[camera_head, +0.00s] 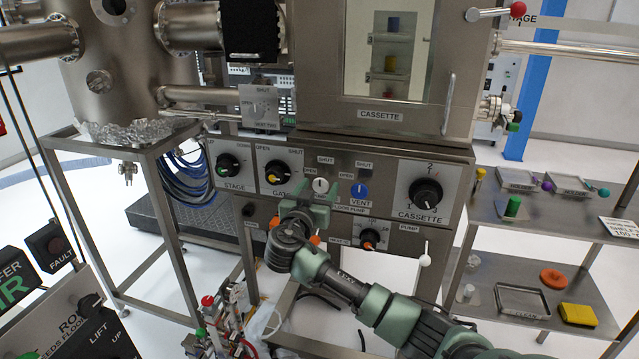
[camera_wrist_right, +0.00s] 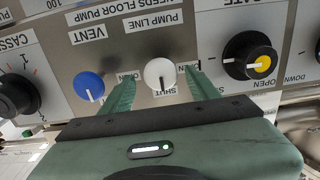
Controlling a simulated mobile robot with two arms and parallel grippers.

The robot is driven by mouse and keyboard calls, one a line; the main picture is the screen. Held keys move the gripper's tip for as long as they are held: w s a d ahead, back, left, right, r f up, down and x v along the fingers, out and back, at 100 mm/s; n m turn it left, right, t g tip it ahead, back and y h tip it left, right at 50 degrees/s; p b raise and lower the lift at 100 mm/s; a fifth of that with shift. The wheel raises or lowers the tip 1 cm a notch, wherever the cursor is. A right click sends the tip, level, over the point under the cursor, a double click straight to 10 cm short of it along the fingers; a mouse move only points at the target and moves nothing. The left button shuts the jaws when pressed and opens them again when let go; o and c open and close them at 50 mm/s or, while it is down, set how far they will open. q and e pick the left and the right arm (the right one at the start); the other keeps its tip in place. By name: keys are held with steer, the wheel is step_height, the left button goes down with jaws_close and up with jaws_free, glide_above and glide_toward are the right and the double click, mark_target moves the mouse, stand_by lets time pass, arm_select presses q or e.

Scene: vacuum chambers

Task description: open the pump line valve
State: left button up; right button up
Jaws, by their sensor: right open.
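The pump line valve is a white round knob (camera_head: 320,185) on the metal front panel (camera_head: 400,160) below the cassette window. It also shows in the right wrist view (camera_wrist_right: 160,73), beside the PUMP LINE label, with its dark pointer line toward SHUT. My right gripper (camera_head: 312,195) is open in front of the panel. In the wrist view its two green fingers (camera_wrist_right: 162,88) stand on either side of the white knob, with gaps visible. Whether the fingertips reach around the knob is hard to tell. My left gripper is not in view.
The blue VENT knob (camera_head: 360,190) is close beside the pump line knob. The black GATE knob (camera_head: 278,172) with a yellow centre is on the other side. The CASSETTE knob (camera_head: 425,192) is farther right. A side shelf (camera_head: 530,225) holds small parts.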

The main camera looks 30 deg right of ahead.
steer(key=shift+x, duration=0.95)
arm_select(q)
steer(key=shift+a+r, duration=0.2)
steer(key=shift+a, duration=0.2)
arm_select(e)
steer(key=shift+w+d, duration=0.1)
steer(key=shift+w, duration=0.1)
